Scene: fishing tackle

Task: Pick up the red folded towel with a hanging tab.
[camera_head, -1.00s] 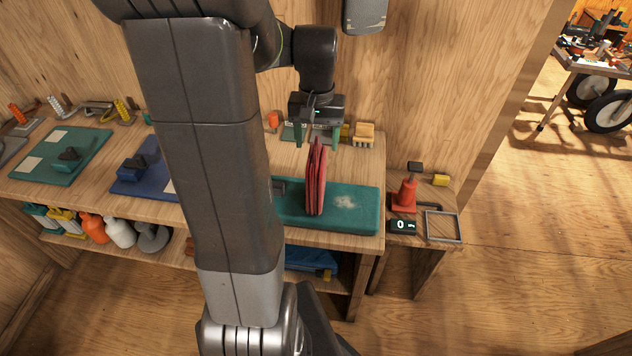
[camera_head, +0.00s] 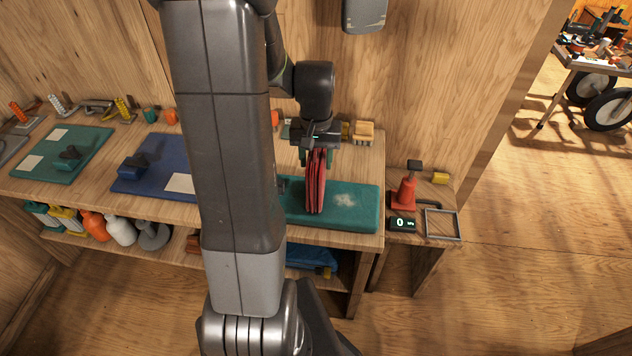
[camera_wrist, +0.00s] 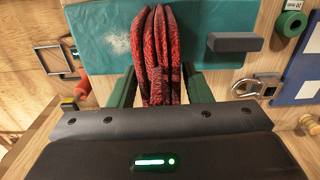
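The red folded towel (camera_head: 315,185) stands upright, with several dark-edged folds, on the green mat (camera_head: 352,208) near the right end of the bench. My gripper (camera_head: 317,156) is lowered over the towel's top from behind. In the wrist view the towel (camera_wrist: 160,50) runs between the two green fingers of my gripper (camera_wrist: 160,92). The hanging tab cannot be made out clearly.
A grey block (camera_wrist: 235,42) lies on the mat beside the towel. A red jack-like tool (camera_head: 404,193), a small display (camera_head: 402,225) and a grey frame (camera_head: 442,225) sit on the lower side table. Blue and green mats lie to the left.

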